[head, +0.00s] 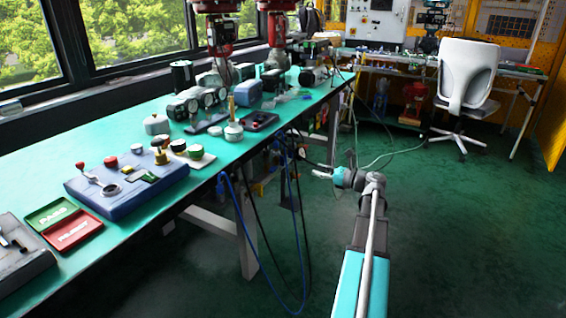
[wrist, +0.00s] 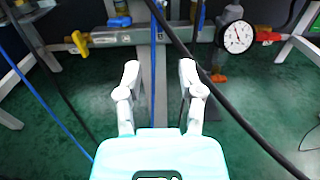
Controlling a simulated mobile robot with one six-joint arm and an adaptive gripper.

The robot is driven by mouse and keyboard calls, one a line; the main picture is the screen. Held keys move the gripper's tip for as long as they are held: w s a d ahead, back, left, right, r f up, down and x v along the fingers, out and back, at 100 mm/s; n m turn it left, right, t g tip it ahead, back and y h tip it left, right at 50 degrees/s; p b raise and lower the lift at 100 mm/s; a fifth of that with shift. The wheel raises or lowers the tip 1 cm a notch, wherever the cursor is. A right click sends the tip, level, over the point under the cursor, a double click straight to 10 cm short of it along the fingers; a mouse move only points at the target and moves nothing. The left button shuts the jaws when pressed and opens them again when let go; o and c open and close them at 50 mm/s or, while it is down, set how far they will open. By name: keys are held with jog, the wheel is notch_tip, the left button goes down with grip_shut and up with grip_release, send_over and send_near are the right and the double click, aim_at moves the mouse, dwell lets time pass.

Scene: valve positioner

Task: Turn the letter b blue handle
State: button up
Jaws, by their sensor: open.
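My gripper (wrist: 159,72) is open and empty in the wrist view, its two white fingers spread apart above the green floor. In the head view my gripper (head: 322,174) is held out beside the right side of the workbench, below its top. A blue part (wrist: 119,20) shows on the grey pipe at the top of the wrist view, ahead of my gripper and apart from it. I cannot tell whether it is the blue handle.
A black hose (wrist: 190,62) crosses ahead of the fingers. Blue hoses (head: 238,225) hang beside the workbench (head: 120,115).

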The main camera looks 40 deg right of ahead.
aim_at(282, 161)
jog(key=shift+w, duration=0.1)
jog(key=x, duration=1.3)
jog(key=shift+w+a, duration=0.2)
jog(key=shift+w, duration=0.1)
grip_shut()
